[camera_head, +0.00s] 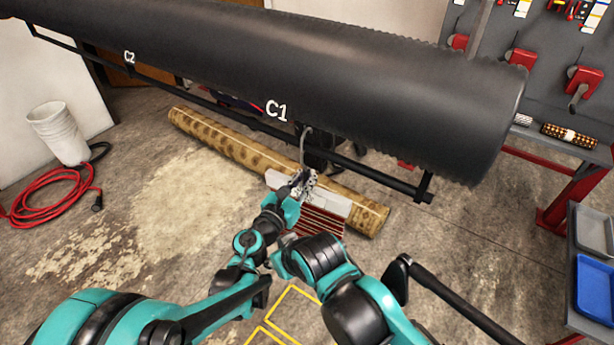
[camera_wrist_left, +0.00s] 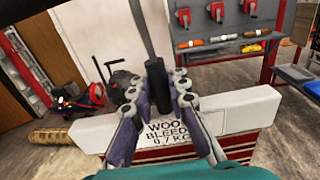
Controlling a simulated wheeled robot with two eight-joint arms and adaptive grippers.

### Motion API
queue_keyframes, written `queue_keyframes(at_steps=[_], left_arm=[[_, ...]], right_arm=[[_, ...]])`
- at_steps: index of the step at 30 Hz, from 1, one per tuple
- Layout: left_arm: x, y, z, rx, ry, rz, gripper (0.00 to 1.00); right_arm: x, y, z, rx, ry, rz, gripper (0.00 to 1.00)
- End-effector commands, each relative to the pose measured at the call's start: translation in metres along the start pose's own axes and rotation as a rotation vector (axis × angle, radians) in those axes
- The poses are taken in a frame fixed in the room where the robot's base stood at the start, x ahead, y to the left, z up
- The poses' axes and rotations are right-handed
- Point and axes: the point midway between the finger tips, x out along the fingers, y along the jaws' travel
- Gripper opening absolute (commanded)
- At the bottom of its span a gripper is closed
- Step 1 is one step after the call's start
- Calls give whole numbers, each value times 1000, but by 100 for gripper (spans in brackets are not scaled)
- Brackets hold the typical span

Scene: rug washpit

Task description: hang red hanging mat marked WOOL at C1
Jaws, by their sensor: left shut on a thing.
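The red hanging mat (camera_head: 318,222) has red and white stripes below a white header bar (camera_head: 340,204). In the left wrist view the header bar (camera_wrist_left: 245,112) reads "WOO", "BLEED" and "0.7 KG", partly covered by my fingers. My left gripper (camera_head: 303,185) is shut on the black grip (camera_wrist_left: 157,85) of the mat's hook, above the bar. The grey hook (camera_head: 304,145) rises upright to just below the C1 label (camera_head: 277,110) on the big dark roller. I cannot tell whether it touches the rail (camera_head: 350,164). My right arm shows; its gripper is not visible.
The dark roller (camera_head: 400,80) spans the top, with C2 (camera_head: 129,57) farther left. A rolled patterned rug (camera_head: 220,143) lies on the floor behind the mat. A white bucket (camera_head: 58,133) and red hose (camera_head: 50,200) are at left. A red bench (camera_head: 575,190) stands at right.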

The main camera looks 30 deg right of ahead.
Motion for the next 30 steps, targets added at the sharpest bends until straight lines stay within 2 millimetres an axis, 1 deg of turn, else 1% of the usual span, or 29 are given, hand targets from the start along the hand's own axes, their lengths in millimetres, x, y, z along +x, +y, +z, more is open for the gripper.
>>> queue_keyframes(at_steps=[1,18,27,28,29,30], left_arm=[[0,0,-4,0,0,0,0],[0,0,-27,0,0,0,0],[0,0,-28,0,0,0,0],[0,0,-28,0,0,0,18],[0,0,-28,0,0,0,26],[0,0,-28,0,0,0,36]], right_arm=[[3,0,2,0,0,0,40],[21,0,15,0,0,0,40],[21,0,15,0,0,0,40],[21,0,15,0,0,0,40],[21,0,15,0,0,0,40],[21,0,15,0,0,0,40]])
